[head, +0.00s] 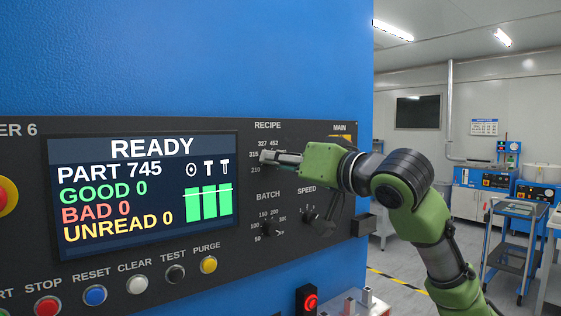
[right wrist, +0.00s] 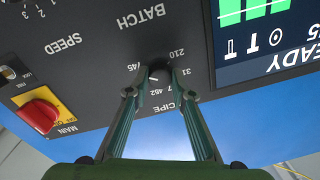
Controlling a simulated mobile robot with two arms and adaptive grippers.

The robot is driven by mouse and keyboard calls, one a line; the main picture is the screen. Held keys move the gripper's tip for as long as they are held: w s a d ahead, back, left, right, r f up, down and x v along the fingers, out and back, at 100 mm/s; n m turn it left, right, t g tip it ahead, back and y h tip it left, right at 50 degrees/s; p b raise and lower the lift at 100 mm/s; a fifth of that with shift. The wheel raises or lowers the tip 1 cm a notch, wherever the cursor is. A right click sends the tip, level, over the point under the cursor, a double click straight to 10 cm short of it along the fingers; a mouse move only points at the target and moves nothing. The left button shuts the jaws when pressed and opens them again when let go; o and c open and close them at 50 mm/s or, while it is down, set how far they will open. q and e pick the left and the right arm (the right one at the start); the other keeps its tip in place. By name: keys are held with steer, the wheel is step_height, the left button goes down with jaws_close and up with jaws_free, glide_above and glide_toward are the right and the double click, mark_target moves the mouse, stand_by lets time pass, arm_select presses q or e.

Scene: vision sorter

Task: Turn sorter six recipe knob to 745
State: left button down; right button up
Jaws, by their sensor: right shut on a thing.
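The sorter's dark control panel (head: 140,262) carries the RECIPE knob (right wrist: 158,74), a small dark knob ringed by printed numbers. My right gripper (head: 268,157) reaches it from the right in the head view and largely hides it there. In the right wrist view the fingers of the right gripper (right wrist: 157,88) are shut on the knob, one on each side. A pale mark shows on the knob, but I cannot tell exactly which number it points at. The screen (head: 140,190) reads READY, PART 745, with GOOD, BAD and UNREAD at 0. My left gripper is in neither view.
The BATCH knob (head: 270,230) and SPEED knob (head: 318,222) sit below on the panel. A red MAIN switch (right wrist: 38,114) is beside them. Several push buttons, including blue RESET (head: 95,295), line the lower edge. Carts (head: 515,250) stand farther off at right.

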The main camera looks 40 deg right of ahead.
steer(key=shift+s+d+r+m, duration=0.1)
steer(key=shift+r+m, duration=0.25)
steer(key=shift+m, duration=0.05)
steer(key=o, duration=1.1)
steer(key=shift+w+f, duration=0.25)
steer(key=s, duration=1.2)
steer(key=shift+a+f, duration=0.15)
steer(key=shift+a, duration=0.3)
